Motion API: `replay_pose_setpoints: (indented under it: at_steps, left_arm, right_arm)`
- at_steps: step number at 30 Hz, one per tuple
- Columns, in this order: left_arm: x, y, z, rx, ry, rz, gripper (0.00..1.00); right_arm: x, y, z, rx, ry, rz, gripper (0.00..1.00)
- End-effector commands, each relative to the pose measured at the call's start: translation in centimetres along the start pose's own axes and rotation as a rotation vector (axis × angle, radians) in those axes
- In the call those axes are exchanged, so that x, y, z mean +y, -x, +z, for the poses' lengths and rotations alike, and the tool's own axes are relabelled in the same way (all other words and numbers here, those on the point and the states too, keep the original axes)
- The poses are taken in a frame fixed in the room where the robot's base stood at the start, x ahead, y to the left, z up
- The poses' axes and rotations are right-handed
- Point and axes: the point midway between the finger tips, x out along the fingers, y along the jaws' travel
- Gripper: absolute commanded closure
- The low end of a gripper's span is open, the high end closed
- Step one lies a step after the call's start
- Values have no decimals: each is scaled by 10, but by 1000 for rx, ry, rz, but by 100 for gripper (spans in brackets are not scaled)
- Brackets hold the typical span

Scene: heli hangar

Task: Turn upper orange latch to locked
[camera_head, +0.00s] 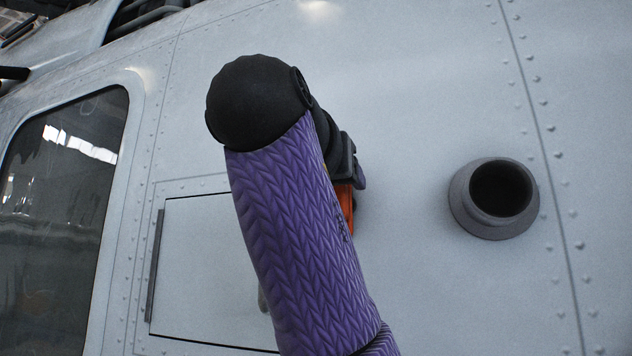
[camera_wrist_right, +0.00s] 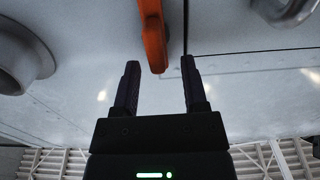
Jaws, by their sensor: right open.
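The orange latch (camera_head: 345,207) is on the pale grey helicopter skin. In the head view my right arm hides most of it and only a strip shows. In the right wrist view the orange latch (camera_wrist_right: 153,35) hangs down from the top edge, its end between the lines of the two fingers. My right gripper (camera_wrist_right: 160,64) is open, with one dark finger on each side of the latch's end and a gap showing on both sides. In the head view my right gripper (camera_head: 350,165) is mostly behind my purple forearm. My left gripper is out of view.
A round grey port (camera_head: 495,198) sticks out right of the latch; it also shows in the wrist view (camera_wrist_right: 20,55). A rectangular hatch panel (camera_head: 205,265) lies left of my forearm, and a window (camera_head: 60,220) farther left. Bare riveted skin surrounds them.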

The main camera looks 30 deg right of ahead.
Motion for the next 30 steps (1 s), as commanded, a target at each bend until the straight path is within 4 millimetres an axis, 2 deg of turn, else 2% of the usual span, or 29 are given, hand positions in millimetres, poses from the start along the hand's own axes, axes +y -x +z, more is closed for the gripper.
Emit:
replay_pose_setpoints:
  at_steps: [1,6,9,20,30]
  left_arm:
    - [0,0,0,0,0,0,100]
    - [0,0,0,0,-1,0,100]
    - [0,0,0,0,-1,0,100]
    - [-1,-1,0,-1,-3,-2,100]
    - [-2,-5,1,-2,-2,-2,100]
  right_arm:
    - [0,0,0,0,0,0,46]
    - [0,0,0,-1,0,0,82]
    - [0,0,0,-1,0,0,100]
    - [0,0,0,-1,20,0,100]
    - [-4,0,1,1,221,-1,100]
